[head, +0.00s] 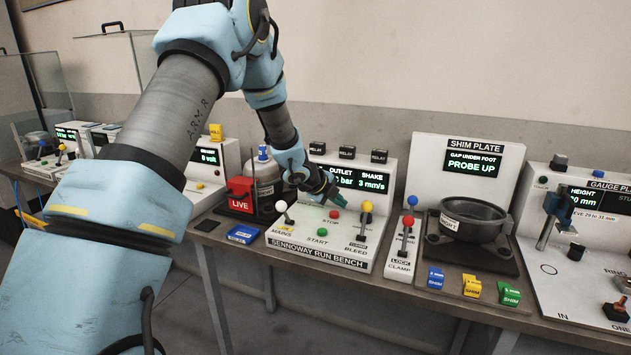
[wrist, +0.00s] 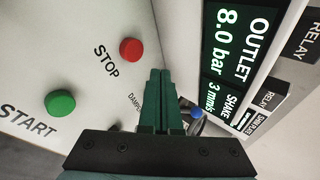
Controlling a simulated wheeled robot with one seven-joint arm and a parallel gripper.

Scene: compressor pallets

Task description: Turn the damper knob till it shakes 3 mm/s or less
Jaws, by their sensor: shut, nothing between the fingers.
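The run bench (head: 318,258) has a sloped white panel and a display (head: 360,180) that reads SHAKE 3 mm/s. In the wrist view the display (wrist: 235,50) reads OUTLET 8.0 bar and SHAKE 3 mm/s. My gripper (head: 330,194) is low over the panel, just in front of the display. In the wrist view my gripper's dark green fingers (wrist: 160,75) are shut together with nothing between them. A partly covered DAMPER label (wrist: 134,102) shows beside the fingers. The damper knob itself is hidden by my gripper; I cannot tell if they touch.
The red STOP button (wrist: 131,50) and green START button (wrist: 60,102) are close to my gripper. A white-knobbed lever (head: 284,210) and a yellow-knobbed BLEED lever (head: 365,215) flank the panel. A red LIVE box (head: 241,194) stands left. The shim plate stand (head: 465,160) is right.

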